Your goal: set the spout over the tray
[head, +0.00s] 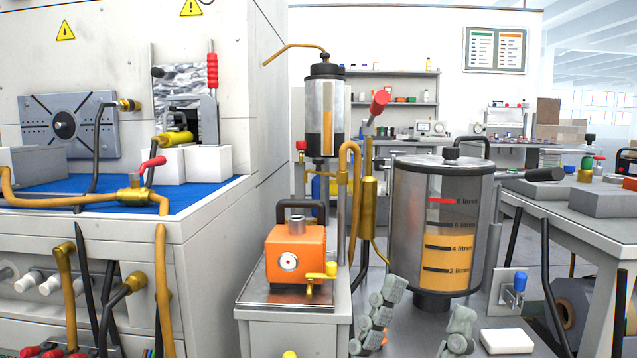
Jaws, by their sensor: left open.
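A thin brass spout (292,47) comes out of the black cap of a small steel-and-glass cylinder (324,100) and bends out to the left, its tip high in the air. A flat metal tray (262,290) lies on the grey stand under an orange pump (296,252). The spout's tip is above the left part of this stand in the picture, but I cannot tell how they line up in depth. My left gripper (428,304) is at the bottom edge, its two grey fingers apart and empty, in front of the large tank. My right gripper is not in view.
A large tank (409,200) with a litre scale and amber liquid stands right of centre. A red-tipped lever (379,103) rises beside the cylinder. A white block (507,341) lies at bottom right. A test bench with a blue mat (90,190) fills the left.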

